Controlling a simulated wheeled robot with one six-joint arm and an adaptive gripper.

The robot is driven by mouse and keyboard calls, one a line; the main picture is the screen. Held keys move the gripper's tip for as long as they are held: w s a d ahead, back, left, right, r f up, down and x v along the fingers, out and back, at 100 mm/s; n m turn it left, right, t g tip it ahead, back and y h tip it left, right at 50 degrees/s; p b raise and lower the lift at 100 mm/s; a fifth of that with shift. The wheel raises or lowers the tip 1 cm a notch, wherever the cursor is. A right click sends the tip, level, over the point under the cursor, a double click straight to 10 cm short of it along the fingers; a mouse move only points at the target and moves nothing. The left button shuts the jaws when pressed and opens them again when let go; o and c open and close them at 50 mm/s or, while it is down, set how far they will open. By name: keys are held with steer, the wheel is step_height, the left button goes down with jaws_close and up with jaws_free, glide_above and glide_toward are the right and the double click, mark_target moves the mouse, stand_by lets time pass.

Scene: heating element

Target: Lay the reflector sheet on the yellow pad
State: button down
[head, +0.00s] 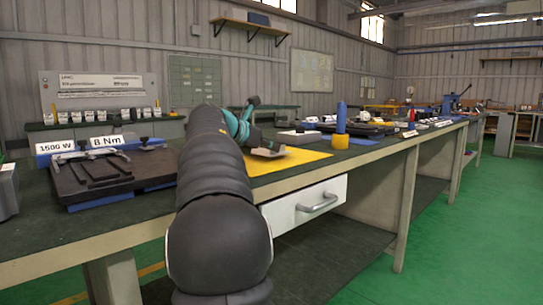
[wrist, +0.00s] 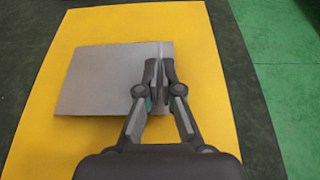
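The reflector sheet (wrist: 98,82) is a flat grey plate with a thin upright fin near its right side. It lies over the yellow pad (wrist: 205,25) in the wrist view, inside the pad's edges. My gripper (wrist: 161,68) has its two fingers close together on either side of the fin, shut on it. In the head view the sheet (head: 288,155) shows beside my arm, low over the yellow pad (head: 262,167). I cannot tell if it touches the pad fully. My arm hides part of the sheet and pad there.
A dark fixture board (head: 95,173) with clamps and signs stands left on the bench. A blue cylinder on a yellow base (head: 341,125) stands right of the pad, with several trays beyond. Green floor is clear at right.

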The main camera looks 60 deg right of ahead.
steer(key=shift+f, duration=0.65)
steer(key=c, duration=1.3)
jaws_free()
steer(key=shift+f, duration=0.15)
steer(key=shift+a+r, duration=0.2)
steer(key=shift+r, duration=0.05)
steer(key=p+v, duration=0.1)
steer(key=v, duration=1)
steer(key=shift+a+r+p, duration=0.1)
steer(key=shift+a+p, duration=0.15)
steer(key=shift+p, duration=0.1)
